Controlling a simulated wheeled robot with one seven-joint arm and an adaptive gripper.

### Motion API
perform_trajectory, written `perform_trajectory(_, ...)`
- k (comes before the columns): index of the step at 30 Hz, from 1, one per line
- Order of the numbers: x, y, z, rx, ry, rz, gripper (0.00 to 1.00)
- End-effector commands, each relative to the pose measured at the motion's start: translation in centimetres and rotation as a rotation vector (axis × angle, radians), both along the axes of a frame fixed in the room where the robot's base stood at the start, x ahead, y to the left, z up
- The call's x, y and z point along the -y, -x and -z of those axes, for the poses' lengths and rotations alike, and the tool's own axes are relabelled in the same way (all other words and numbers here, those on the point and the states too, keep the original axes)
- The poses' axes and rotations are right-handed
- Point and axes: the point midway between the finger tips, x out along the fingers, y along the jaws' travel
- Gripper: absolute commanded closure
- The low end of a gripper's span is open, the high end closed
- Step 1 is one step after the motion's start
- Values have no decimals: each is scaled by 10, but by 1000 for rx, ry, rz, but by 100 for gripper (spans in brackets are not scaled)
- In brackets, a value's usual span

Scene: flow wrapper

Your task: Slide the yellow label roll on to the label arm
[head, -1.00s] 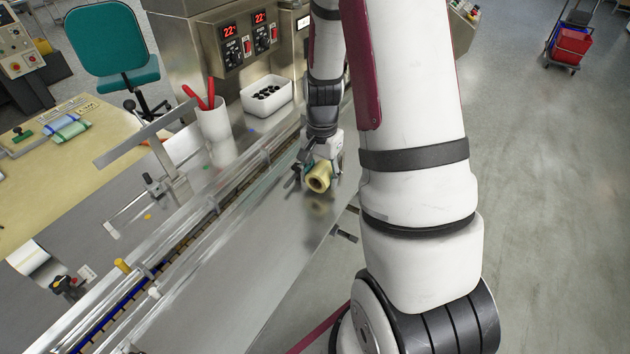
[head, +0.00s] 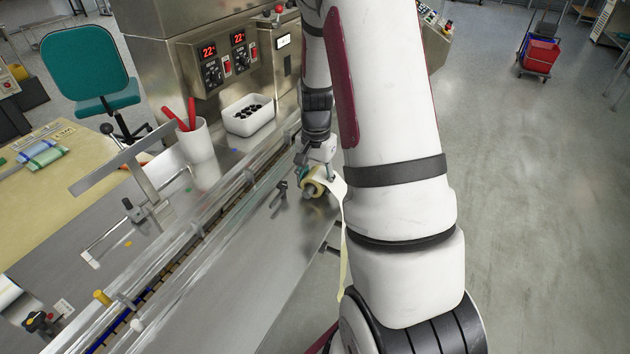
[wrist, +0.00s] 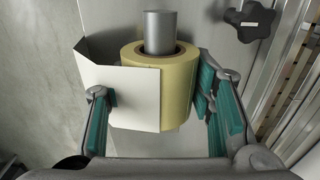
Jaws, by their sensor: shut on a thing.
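The yellow label roll (wrist: 181,83) is around a grey post, the label arm (wrist: 160,32), whose end sticks out of the roll's core in the wrist view. A pale label flap (wrist: 118,92) stands out from the roll's left side. My gripper (wrist: 155,108) is shut on the roll, one finger at the flap side and the other against the right side. In the head view the roll (head: 318,186) is at my gripper (head: 316,178), with the grey post end in its core. I cannot tell how far along the post the roll sits.
A black knob (wrist: 250,19) is close to the right of the roll; it also shows in the head view (head: 279,189). A pale strip (head: 343,245) hangs beside my arm. The conveyor rails (head: 190,228), a white bin (head: 248,116) and a white cup (head: 197,142) are to the left.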

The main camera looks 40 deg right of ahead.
Motion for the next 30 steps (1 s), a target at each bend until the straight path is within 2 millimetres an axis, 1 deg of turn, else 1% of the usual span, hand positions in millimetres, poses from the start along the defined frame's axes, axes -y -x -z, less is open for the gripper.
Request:
perform_trajectory(7,0,0,0,0,0,0,80)
perform_trajectory(8,0,0,0,0,0,0,46)
perform_trajectory(9,0,0,0,0,0,0,37)
perform_trajectory(10,0,0,0,0,0,0,31)
perform_trajectory(11,0,0,0,0,0,0,28)
perform_trajectory(20,0,0,0,0,0,0,28)
perform_trajectory(23,0,0,-5,1,1,0,28)
perform_trajectory(26,0,-1,-18,4,2,0,28)
perform_trajectory(30,0,-1,-45,5,2,0,28)
